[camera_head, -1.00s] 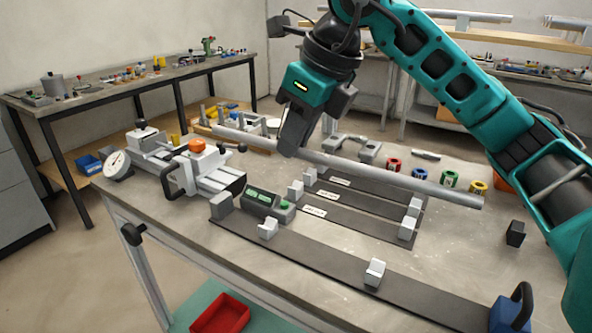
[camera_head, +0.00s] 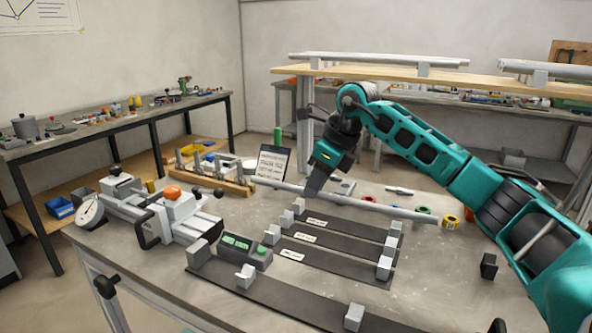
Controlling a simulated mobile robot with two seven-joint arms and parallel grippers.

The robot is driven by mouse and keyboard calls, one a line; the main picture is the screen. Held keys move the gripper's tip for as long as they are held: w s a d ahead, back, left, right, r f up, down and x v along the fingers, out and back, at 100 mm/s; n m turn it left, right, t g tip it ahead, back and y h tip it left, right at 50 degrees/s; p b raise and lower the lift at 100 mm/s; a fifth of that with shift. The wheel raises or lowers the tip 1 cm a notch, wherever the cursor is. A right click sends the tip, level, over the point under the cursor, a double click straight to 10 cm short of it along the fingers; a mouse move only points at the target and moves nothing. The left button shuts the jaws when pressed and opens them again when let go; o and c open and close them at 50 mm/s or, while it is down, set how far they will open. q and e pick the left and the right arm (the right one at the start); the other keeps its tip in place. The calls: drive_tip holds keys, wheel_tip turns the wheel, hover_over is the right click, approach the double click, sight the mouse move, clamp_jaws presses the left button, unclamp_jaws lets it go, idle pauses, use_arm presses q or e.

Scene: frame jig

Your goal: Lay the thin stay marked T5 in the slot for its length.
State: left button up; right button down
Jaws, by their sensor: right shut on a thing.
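My right gripper (camera_head: 311,190) is shut on a long thin grey rod (camera_head: 385,208), the stay; no T5 mark can be read on it. It holds the rod near its left part, and the rod slants from back left to right, behind the slots. The jig has dark strips with grey end blocks: a back strip (camera_head: 352,229), a middle strip (camera_head: 335,246), a third strip (camera_head: 335,267) and a longer front strip (camera_head: 285,296), cut by the picture edge. White labels on the shorter strips are too small to read. My left gripper is out of view.
A grey clamp device with an orange knob (camera_head: 172,191) and a dial (camera_head: 89,212) stands at left. A green-buttoned box (camera_head: 243,250) sits beside the strips. A wooden rack (camera_head: 215,178) and a sign (camera_head: 273,163) stand behind. Coloured rings and a black block (camera_head: 488,265) lie at right.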

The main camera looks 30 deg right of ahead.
drive_tip(key=f+b, duration=0.2)
drive_tip(key=d+f+b, duration=0.1)
drive_tip(key=f+b, duration=0.1)
drive_tip(key=shift+f, duration=0.4)
drive_tip(key=shift+f+b, duration=0.45)
drive_tip(key=shift+f, duration=0.05)
drive_tip(key=shift+f+b, duration=0.3)
drive_tip(key=shift+f, duration=0.45)
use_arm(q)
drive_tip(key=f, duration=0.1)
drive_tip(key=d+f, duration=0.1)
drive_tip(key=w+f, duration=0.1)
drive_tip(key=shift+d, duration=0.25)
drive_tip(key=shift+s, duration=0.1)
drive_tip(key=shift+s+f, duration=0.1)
use_arm(e)
drive_tip(key=c, duration=1)
unclamp_jaws()
